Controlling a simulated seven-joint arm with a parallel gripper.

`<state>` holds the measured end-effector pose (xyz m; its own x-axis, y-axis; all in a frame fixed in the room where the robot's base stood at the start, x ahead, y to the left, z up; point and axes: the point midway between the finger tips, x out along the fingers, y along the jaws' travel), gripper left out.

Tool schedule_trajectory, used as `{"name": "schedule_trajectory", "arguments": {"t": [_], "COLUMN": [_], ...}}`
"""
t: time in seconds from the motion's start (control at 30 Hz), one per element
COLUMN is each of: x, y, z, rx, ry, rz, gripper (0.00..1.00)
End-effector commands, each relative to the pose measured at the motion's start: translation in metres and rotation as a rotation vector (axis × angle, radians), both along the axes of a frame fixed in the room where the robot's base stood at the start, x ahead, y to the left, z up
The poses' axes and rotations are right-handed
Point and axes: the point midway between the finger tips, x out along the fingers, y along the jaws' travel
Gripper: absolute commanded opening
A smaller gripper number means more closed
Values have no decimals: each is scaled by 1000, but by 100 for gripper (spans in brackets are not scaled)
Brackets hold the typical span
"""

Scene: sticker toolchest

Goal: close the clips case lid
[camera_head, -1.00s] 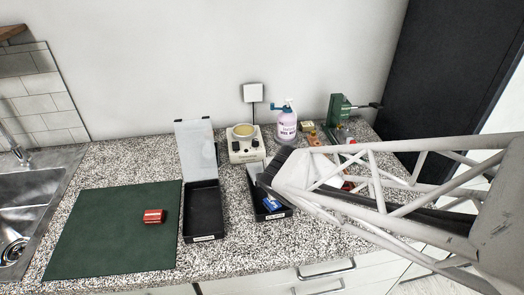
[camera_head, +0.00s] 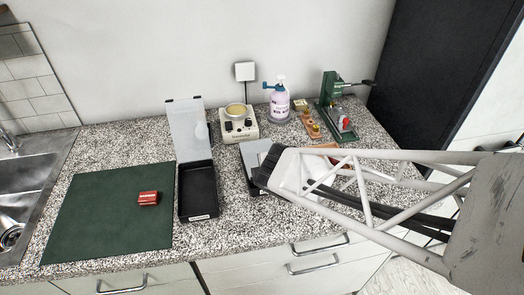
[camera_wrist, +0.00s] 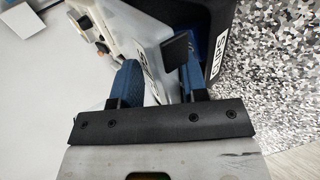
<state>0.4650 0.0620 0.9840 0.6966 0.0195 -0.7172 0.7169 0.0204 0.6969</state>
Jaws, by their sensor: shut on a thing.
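The clips case (camera_wrist: 243,30) is black, with a white CLIPS label on its wall. In the head view the clips case (camera_head: 252,189) is mostly hidden behind my gripper. Its pale, see-through lid (camera_head: 249,153) stands up at the case's back, partly covered by my gripper (camera_head: 264,171). In the wrist view my gripper (camera_wrist: 156,62) has its blue fingers on both sides of the pale lid (camera_wrist: 151,50) and is shut on it. A bit of a blue object (camera_wrist: 200,38) shows inside the case. The exact tilt of the lid is hard to tell.
A second black case (camera_head: 197,187) with its lid up stands to the left. A red object (camera_head: 148,198) lies on a green mat (camera_head: 105,225). Behind stand a white device (camera_head: 238,124), a pump bottle (camera_head: 279,103) and a green press (camera_head: 333,104).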

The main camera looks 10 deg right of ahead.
Motion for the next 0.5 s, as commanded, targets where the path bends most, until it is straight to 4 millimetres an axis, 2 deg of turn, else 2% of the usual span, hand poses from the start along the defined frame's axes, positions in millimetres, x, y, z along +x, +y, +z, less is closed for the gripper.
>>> {"name": "schedule_trajectory", "arguments": {"t": [0.2, 0.5], "x": [-5, -6], "y": [0, 0], "z": [-17, -24], "rx": [-2, -1], "ry": [4, 4], "rz": [0, -1], "gripper": [1, 1]}}
